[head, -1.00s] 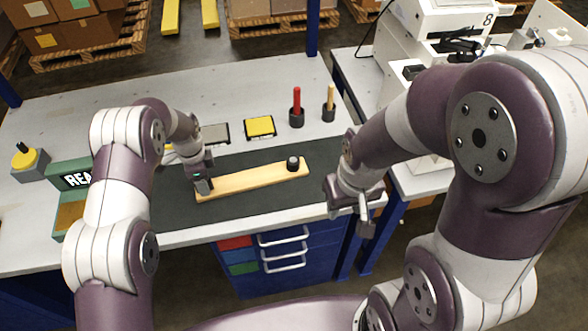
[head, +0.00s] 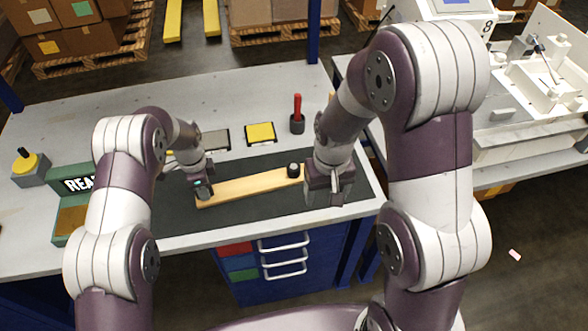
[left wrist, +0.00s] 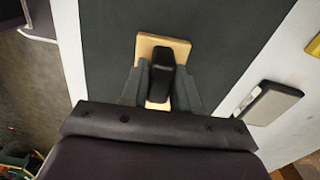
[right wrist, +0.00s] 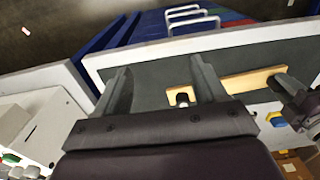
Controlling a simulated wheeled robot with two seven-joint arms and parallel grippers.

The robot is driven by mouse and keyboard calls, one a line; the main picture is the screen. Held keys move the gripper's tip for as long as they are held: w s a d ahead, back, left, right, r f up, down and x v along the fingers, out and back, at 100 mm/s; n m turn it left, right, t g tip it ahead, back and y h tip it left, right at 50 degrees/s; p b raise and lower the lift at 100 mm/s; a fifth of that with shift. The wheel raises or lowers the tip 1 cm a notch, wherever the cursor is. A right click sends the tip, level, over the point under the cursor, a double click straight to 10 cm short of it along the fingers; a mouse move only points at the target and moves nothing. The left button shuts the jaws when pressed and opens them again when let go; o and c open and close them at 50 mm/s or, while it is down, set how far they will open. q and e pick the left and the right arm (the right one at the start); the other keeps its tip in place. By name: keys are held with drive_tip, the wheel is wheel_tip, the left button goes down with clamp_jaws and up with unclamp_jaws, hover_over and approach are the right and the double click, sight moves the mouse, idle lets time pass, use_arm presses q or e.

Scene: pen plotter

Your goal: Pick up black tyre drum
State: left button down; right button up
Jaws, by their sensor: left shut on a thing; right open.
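The black tyre drum (head: 293,171), a small dark cylinder with a pale top, stands at the right end of a wooden board (head: 250,187) on the dark mat. It also shows in the right wrist view (right wrist: 183,97), partly hidden beside one finger. My right gripper (head: 325,198) is open and empty, just right of the drum. In the right wrist view its fingers (right wrist: 160,72) are spread, with the drum close to the right-hand finger. My left gripper (head: 203,190) is shut on a black block (left wrist: 160,80) at the board's left end.
A red-handled tool stands in a dark holder (head: 297,123) behind the drum. A yellow pad (head: 260,134) and a grey pad (head: 215,140) lie behind the board. Dark mat (head: 260,215) in front of the board is clear.

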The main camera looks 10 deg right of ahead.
sight(293, 165)
drive_tip(key=w+a+f+m, duration=0.2)
drive_tip(key=w+m, duration=0.6)
drive_tip(key=w, duration=1.1)
drive_tip(key=f, duration=0.8)
drive_tip(key=a+f, duration=0.1)
drive_tip(key=f, duration=0.2)
drive_tip(key=shift+w+f, duration=0.15)
drive_tip(key=shift+f, duration=0.25)
drive_tip(key=c, duration=1.1)
